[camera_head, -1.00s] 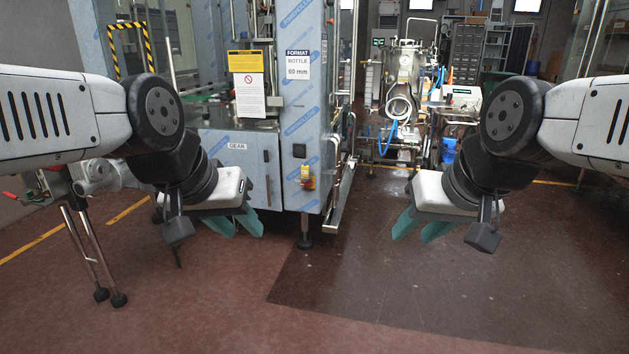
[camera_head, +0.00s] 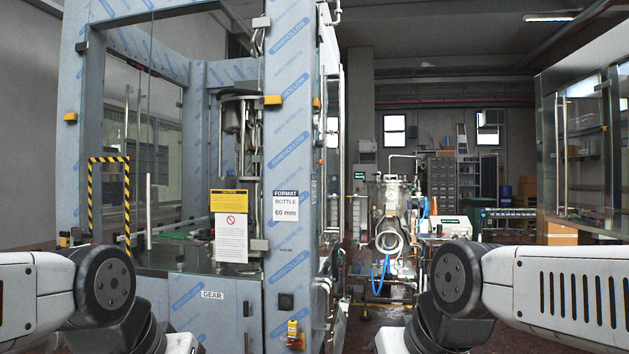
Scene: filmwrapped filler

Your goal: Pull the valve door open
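The large filler machine (camera_head: 290,130), wrapped in blue-printed film, stands left of centre. A clear glass door panel (camera_head: 165,120) with a slim upright handle (camera_head: 148,211) is on its left part and looks closed. The lower grey cabinet door marked GEAR (camera_head: 215,310) also looks closed. No label names a valve door, so I cannot tell which one it is. My arms come in low at both sides, apart from these doors. Only the tops of the hands show at the bottom edge; the fingers of both grippers are cut off below the picture.
A yellow-black striped frame (camera_head: 91,205) stands at the left. A steel tank unit (camera_head: 390,215) with hoses stands behind, right of the filler. Another glass-fronted machine (camera_head: 590,150) is at the right. Little floor shows between my arms.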

